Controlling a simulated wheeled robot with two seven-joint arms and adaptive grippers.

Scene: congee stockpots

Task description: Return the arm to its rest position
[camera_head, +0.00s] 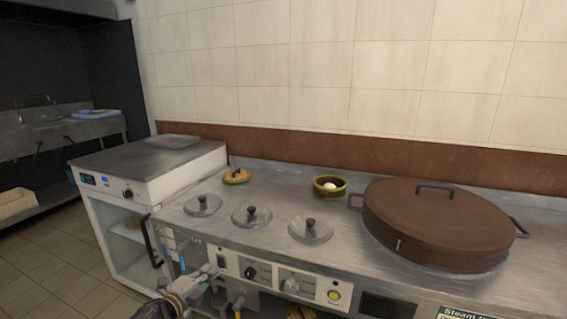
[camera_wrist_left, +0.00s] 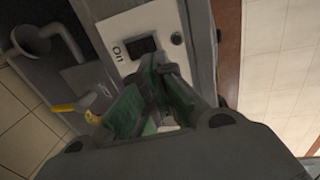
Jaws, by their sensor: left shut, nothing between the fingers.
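My left gripper (camera_head: 212,271) is low in the head view, in front of the steel counter's front panel, with its arm coming in from the bottom left. It is shut and empty. In the left wrist view its green-padded fingers (camera_wrist_left: 160,85) point at a panel with a dark switch (camera_wrist_left: 142,46) marked "On". I cannot tell whether the fingertips touch the panel. My right gripper is not in view.
The steel counter (camera_head: 280,190) holds three lidded pots, with knobbed lids (camera_head: 203,204), a green bowl (camera_head: 329,187) with something white in it, and a large brown-lidded pot (camera_head: 435,222). A white cabinet (camera_head: 150,185) stands left. Tiled floor (camera_head: 60,255) is clear farther left.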

